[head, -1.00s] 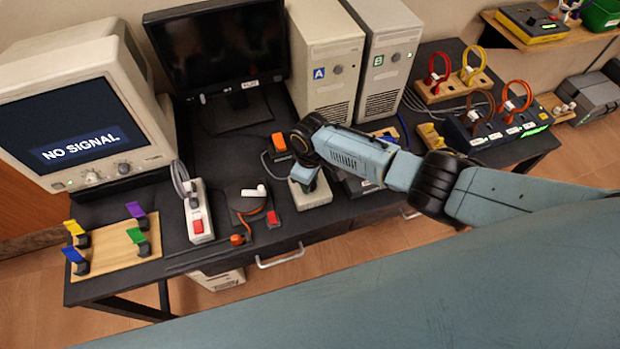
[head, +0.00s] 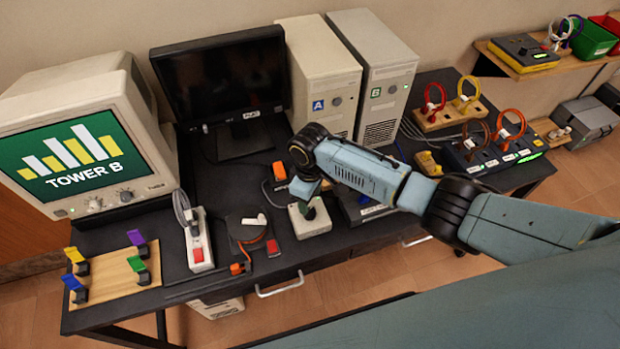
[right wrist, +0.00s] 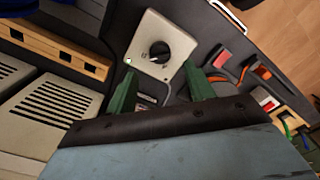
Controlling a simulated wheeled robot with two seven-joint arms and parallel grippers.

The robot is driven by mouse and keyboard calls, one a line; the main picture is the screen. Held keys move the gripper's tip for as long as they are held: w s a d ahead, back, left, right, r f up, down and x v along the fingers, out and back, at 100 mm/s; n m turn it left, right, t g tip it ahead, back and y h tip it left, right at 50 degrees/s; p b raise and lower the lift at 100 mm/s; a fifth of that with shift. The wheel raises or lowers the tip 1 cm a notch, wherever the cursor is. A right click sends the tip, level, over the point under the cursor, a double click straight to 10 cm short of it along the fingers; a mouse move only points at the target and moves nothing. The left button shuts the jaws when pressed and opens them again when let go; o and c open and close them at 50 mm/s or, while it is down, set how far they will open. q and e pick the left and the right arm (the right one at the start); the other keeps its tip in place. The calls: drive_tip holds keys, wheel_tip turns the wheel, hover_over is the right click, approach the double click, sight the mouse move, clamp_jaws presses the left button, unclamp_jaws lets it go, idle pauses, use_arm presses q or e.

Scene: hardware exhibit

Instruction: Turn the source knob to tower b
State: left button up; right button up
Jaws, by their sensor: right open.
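The source knob (right wrist: 158,51) is a dark round dial on a white switch box (right wrist: 176,36), seen in the right wrist view. In the head view the white box (head: 317,225) sits on the black table, with its knob partly hidden by my right gripper. My right gripper (right wrist: 160,88) is open, its two green fingers apart. In the right wrist view the knob lies beyond the fingertips, and nothing is between the fingers. The CRT monitor (head: 82,160) at the left shows "TOWER B" with a bar chart on green. My left gripper is not in view.
Tower A (head: 322,80) and tower B (head: 385,85) stand at the back beside a dark flat monitor (head: 222,75). Coloured cable loops stand at the right.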

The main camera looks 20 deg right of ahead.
sight(310, 210)
wheel_tip(310, 210, up, 7)
idle(0.3)
idle(0.4)
